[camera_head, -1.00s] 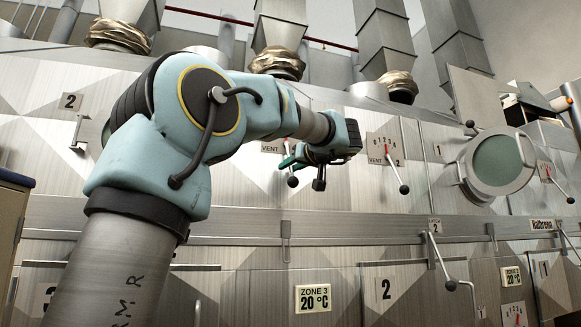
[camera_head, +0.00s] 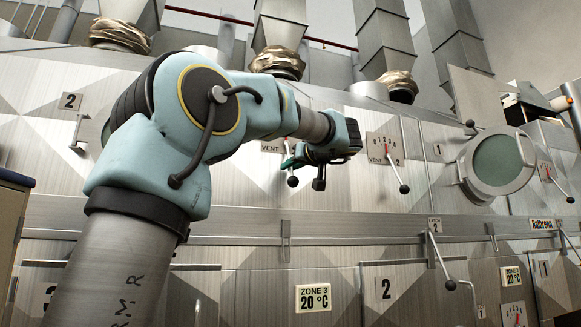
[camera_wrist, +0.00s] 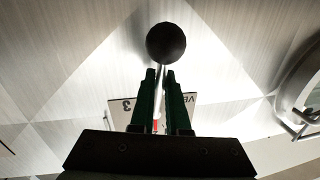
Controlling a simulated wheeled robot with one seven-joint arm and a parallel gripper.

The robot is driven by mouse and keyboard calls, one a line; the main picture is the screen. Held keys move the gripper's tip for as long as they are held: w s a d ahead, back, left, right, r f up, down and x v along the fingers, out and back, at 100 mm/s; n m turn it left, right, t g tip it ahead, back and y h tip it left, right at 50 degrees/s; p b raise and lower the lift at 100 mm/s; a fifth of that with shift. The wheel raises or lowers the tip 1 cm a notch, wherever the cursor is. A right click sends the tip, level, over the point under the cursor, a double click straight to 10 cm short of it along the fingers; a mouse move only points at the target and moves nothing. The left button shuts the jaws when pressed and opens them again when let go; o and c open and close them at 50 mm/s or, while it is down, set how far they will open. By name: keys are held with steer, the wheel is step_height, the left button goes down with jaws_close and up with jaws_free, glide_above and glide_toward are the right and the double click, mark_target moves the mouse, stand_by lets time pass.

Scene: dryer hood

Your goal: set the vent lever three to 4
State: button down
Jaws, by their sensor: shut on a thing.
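Vent lever three is a thin metal rod with a black ball knob (camera_wrist: 166,42), which also shows in the head view (camera_head: 293,181). My gripper (camera_wrist: 160,76) has its two green fingers closed on the rod just below the knob. In the head view my gripper (camera_head: 291,163) reaches the lever from the right. The VENT plate (camera_head: 271,147) lies behind it, partly covered by my arm. In the wrist view the plate (camera_wrist: 125,112) shows a 3 and part of the word VENT. Its scale numbers are hidden, so I cannot read the lever's setting.
The vent two plate (camera_head: 380,145) with its own lever (camera_head: 404,189) is to the right. A round porthole (camera_head: 498,164) stands out farther right. A horizontal rail (camera_head: 345,226) runs below. The panel between levers three and two is clear.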

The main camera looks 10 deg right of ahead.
stand_by(0.7)
steer(key=shift+s+a+f+m+b, duration=0.15)
steer(key=shift+a+m+b, duration=0.45)
steer(key=shift+b, duration=0.65)
steer(key=shift+a+m+t+b, duration=0.3)
steer(key=shift+a+m+b, duration=0.1)
steer(key=shift+m+b, duration=0.5)
steer(key=shift+s+a+r+m+b, duration=0.1)
steer(key=shift+a+r+m+b, duration=0.1)
steer(key=shift+a+m+b, duration=0.3)
steer(key=shift+a+r+m+b, duration=0.25)
steer(key=shift+m+b, duration=0.2)
steer(key=shift+m, duration=0.25)
steer(key=shift+s+a+r+m+t+h+b, duration=0.15)
steer(key=shift+a+r+m+t+b, duration=0.2)
steer(key=shift+m, duration=0.45)
steer(key=shift+w+a+r+m+t+h+b, duration=0.15)
steer(key=shift+a+r+m+b, duration=0.25)
steer(key=shift+m, duration=0.4)
steer(key=shift+s, duration=0.1)
steer(key=c, duration=0.9)
jaws_free()
steer(key=shift+f, duration=0.1)
